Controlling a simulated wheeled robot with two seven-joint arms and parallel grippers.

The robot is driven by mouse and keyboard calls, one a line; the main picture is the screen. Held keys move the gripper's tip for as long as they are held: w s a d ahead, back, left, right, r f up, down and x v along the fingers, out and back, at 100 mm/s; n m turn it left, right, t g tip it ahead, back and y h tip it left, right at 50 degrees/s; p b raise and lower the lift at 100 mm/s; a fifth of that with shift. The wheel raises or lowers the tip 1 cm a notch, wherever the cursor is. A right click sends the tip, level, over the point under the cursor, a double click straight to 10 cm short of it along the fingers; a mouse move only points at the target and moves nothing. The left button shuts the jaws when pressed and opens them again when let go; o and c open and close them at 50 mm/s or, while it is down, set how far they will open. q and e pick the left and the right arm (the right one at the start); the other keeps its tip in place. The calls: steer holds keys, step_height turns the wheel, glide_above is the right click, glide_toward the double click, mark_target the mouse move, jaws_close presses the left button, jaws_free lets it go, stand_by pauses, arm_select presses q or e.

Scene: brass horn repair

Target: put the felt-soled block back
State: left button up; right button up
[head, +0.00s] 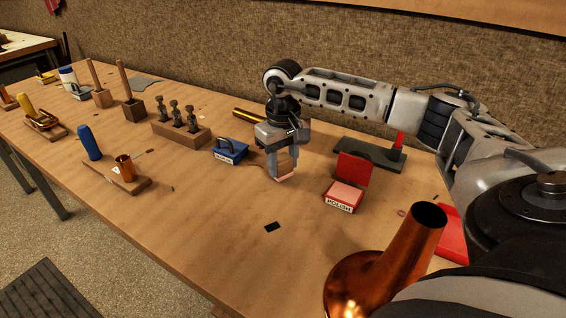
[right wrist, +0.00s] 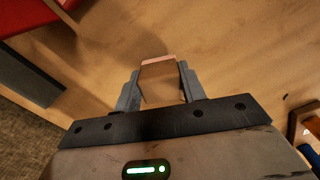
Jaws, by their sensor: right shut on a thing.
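The felt-soled block (head: 286,163) is a small wooden block with a pinkish sole at its lower end. My right gripper (head: 282,172) is shut on it, a finger on either side, with the sole downward. In the right wrist view the block (right wrist: 160,82) sits between the fingertips, its pink edge at the far end. I cannot tell whether the sole touches the table. A red box marked POLISH (head: 341,206), with its lid up and a pink pad inside, stands to the right of the block. My left gripper is not in view.
A blue box (head: 230,150) stands left of the gripper, behind it a brass tube (head: 247,116). A grey stand with a red post (head: 365,153) is at the back right. A copper horn bell (head: 365,280) is in front. A small black patch (head: 272,227) lies on otherwise clear wood.

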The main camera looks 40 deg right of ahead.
mark_target(283, 159)
steer(key=shift+f, duration=0.35)
steer(key=shift+f, duration=0.1)
steer(key=shift+f, duration=0.15)
steer(key=o, duration=0.9)
step_height(283, 159, up, 12)
steer(key=shift+r, duration=0.25)
